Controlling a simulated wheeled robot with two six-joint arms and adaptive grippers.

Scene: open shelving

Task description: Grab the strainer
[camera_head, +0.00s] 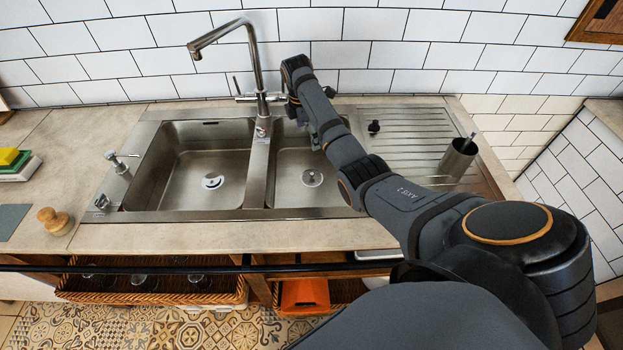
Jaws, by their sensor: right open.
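I cannot tell for certain which thing is the strainer. A small dark knob-like piece (374,127) stands on the ribbed drainboard, right of my forearm. A round metal drain piece (312,177) sits in the floor of the right basin, and another drain piece (212,181) in the left basin. My right gripper (316,140) is over the right basin, behind the faucet side of my forearm and mostly hidden by it. It is open, and I see nothing held. My left gripper is not in view.
The tall faucet (262,75) rises close to my right wrist. A metal cup (457,157) stands on the drainboard (420,120). A wooden-handled brush (54,220) and sponges (12,160) lie on the left counter. Baskets (150,285) are below.

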